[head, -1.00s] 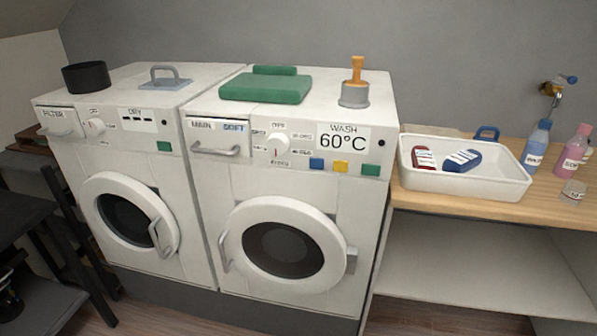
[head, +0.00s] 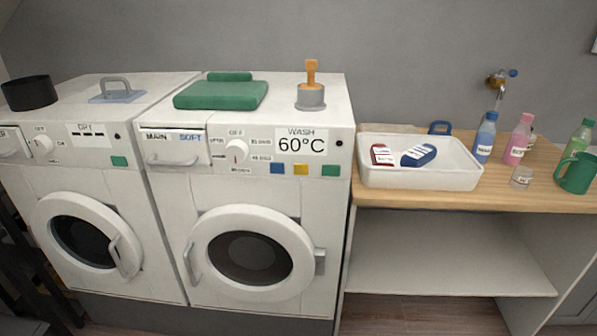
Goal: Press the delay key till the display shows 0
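The washing machine (head: 240,184) stands in the middle, with its round door (head: 249,259) shut. Its display (head: 301,145) reads "WASH 60°C". Below the display are a blue key (head: 278,168), a yellow key (head: 300,169) and a green key (head: 330,170); I cannot read a delay label on any of them. A white dial (head: 237,151) sits left of the display. Left of it stands the dryer (head: 80,180), whose display (head: 88,135) shows dashes, with a green key (head: 119,161) below. Neither of my grippers shows in the head view.
A white tray (head: 420,178) with a red and a blue packet stands on the wooden counter (head: 520,199). Bottles (head: 485,138) and a green mug (head: 576,173) are to its right.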

